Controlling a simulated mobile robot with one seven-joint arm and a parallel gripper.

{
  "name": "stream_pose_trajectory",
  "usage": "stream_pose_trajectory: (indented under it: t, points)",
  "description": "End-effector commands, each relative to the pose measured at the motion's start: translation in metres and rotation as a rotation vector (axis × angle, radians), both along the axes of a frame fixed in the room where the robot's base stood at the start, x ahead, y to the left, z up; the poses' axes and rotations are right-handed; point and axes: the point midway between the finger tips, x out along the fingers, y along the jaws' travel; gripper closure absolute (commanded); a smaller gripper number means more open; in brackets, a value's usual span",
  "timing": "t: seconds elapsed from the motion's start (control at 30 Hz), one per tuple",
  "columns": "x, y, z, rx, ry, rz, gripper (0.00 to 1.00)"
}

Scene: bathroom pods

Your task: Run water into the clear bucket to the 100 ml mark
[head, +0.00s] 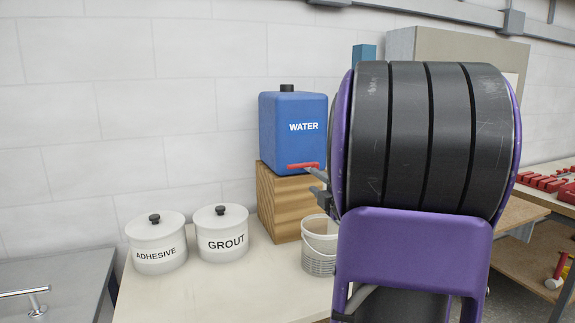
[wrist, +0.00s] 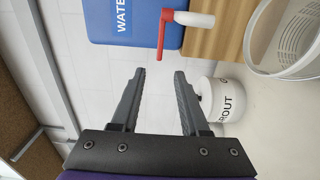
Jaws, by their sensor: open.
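The blue water container (head: 293,135), labelled WATER, stands on a wooden block (head: 283,205). Its red tap lever (head: 303,166) is at its lower front; the lever also shows in the wrist view (wrist: 164,35), joined to a white spout (wrist: 195,19). The pale bucket (head: 318,264) stands upright on the table in front of the block, partly hidden by my arm. It also shows at the upper right of the wrist view (wrist: 263,63); no water or level can be made out. My gripper (wrist: 159,72) is open and empty, just short of the lever, not visibly touching it.
White lidded pots labelled ADHESIVE (head: 157,245) and GROUT (head: 222,235) stand left of the block on the pale table (head: 225,295). A grey surface with a metal handle (head: 38,302) is at far left. Red items (head: 548,184) lie on a shelf at right.

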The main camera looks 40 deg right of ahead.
Motion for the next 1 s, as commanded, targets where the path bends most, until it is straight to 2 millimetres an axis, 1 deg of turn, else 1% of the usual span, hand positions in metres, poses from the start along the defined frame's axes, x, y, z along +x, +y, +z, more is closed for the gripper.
stream_pose_trajectory:
  t: [0.07, 0.17, 0.27, 0.6, 0.8, 0.9, 1.0]
  points:
    - [0.005, -0.001, -0.001, -0.005, 0.003, 0.001, 0.55]
    - [0.017, -0.004, -0.001, -0.005, 0.002, 0.002, 0.55]
    - [0.036, -0.009, -0.001, -0.003, 0.002, 0.001, 0.55]
    - [0.109, -0.026, 0.000, -0.001, 0.000, 0.001, 0.55]
    - [0.146, -0.035, 0.000, -0.001, 0.000, 0.001, 0.55]
    - [0.157, -0.038, 0.000, -0.002, 0.000, -0.001, 0.55]
    - [0.164, -0.040, 0.000, -0.002, -0.001, -0.001, 0.55]
